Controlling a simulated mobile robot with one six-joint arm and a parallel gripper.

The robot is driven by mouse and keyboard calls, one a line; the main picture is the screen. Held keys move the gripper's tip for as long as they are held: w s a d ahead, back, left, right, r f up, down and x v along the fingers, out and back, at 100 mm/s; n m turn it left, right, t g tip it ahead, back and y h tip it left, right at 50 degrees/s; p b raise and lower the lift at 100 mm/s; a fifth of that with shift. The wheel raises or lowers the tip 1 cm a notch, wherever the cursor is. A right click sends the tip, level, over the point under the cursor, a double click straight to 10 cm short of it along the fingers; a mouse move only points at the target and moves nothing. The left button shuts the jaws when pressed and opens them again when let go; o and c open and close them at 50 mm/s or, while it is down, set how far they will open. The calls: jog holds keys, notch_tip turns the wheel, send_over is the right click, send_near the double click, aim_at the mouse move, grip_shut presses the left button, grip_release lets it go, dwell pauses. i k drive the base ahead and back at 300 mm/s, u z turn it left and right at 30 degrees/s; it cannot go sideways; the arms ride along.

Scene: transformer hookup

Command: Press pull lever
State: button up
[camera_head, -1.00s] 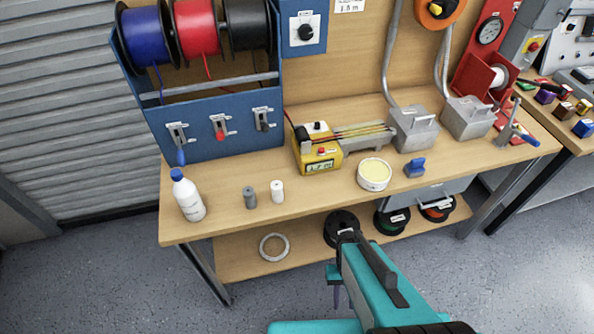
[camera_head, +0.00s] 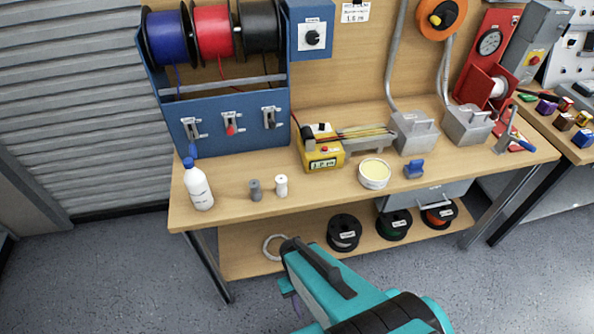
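A blue wire rack (camera_head: 225,132) stands at the bench's left, with blue, red and black wire spools on top. I cannot tell which is the pull lever. A tool with a blue handle (camera_head: 519,142) stands at the bench's right end. My gripper (camera_head: 289,246) is at the end of my teal arm, low in front of the bench and apart from the levers. Its fingers are mostly hidden by the arm.
On the bench (camera_head: 330,194) stand a white bottle (camera_head: 198,186), a grey cylinder (camera_head: 255,190), a white cylinder (camera_head: 281,186), a yellow wire-measuring device (camera_head: 321,158), a round tub (camera_head: 374,174) and a blue clip (camera_head: 414,169). Several spools and a ring lie on the lower shelf (camera_head: 300,262).

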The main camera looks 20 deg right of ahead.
aim_at(547, 98)
jog(key=z, duration=0.7)
jog(key=k, duration=0.15)
jog(key=u, duration=2.2)
jog(key=k, duration=1.5)
jog(key=z, duration=1.3)
